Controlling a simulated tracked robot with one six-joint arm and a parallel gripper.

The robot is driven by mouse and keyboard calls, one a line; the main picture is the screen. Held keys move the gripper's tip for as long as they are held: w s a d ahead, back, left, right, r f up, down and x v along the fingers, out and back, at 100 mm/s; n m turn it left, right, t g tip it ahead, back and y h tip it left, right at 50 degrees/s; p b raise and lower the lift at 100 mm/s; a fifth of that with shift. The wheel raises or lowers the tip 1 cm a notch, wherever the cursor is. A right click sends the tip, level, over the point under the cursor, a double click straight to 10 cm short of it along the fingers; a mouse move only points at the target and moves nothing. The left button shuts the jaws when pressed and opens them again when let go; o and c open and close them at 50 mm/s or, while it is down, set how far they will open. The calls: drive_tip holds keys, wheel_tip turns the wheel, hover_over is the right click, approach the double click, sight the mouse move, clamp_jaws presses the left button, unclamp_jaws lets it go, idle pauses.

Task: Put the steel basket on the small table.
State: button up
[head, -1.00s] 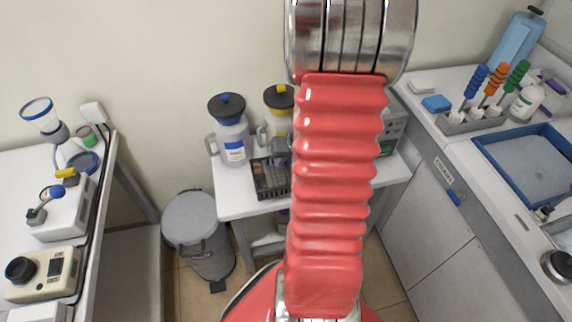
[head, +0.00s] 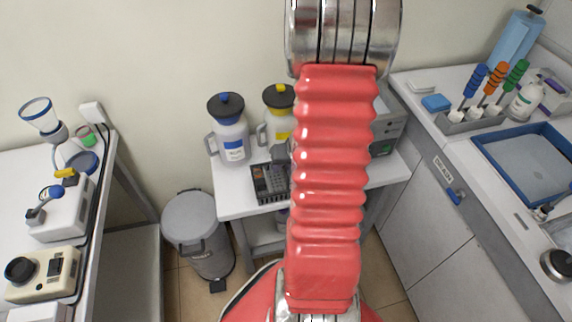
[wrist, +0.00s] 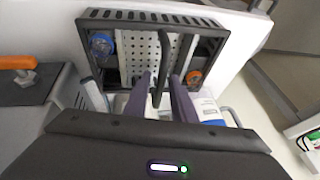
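The steel basket (head: 268,184) is a dark slotted box with a perforated metal inside. It sits near the front edge of the small white table (head: 236,206), partly hidden by my red arm in the head view. The basket's slotted rim (wrist: 150,17) and its dark bar handle (wrist: 164,62) show in the wrist view. My gripper (wrist: 161,76) has its two grey-purple fingers apart, one on each side of the handle. Gaps seem to show between the fingers and the bar. My gripper is mostly hidden in the head view.
A grey device (head: 388,128) stands at the table's right. A bin (head: 197,232) is on the floor at left. Benches flank both sides.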

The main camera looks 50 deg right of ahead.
drive_tip(key=shift+o, duration=0.4)
drive_tip(key=shift+r, duration=0.15)
drive_tip(key=shift+v, duration=0.85)
drive_tip(key=v, duration=1)
drive_tip(key=shift+r, duration=0.1)
drive_tip(key=w+a+r+n+y, duration=0.1)
drive_tip(key=w+a+r+n, duration=0.1)
drive_tip(key=a+r, duration=0.45)
drive_tip(key=w+a+r+n, duration=0.2)
drive_tip(key=w+a+r, duration=0.1)
drive_tip(key=a, duration=0.6)
drive_tip(key=s+a+r+n, duration=0.1)
drive_tip(key=s+a+r, duration=0.2)
drive_tip(key=a, duration=0.4)
drive_tip(key=s+a+r+n, duration=0.2)
drive_tip(key=a+r, duration=0.3)
drive_tip(key=a, duration=0.3)
drive_tip(key=shift+s+r+t, duration=0.2)
drive_tip(key=shift+s+t, duration=0.1)
drive_tip(key=shift+s, duration=0.6)
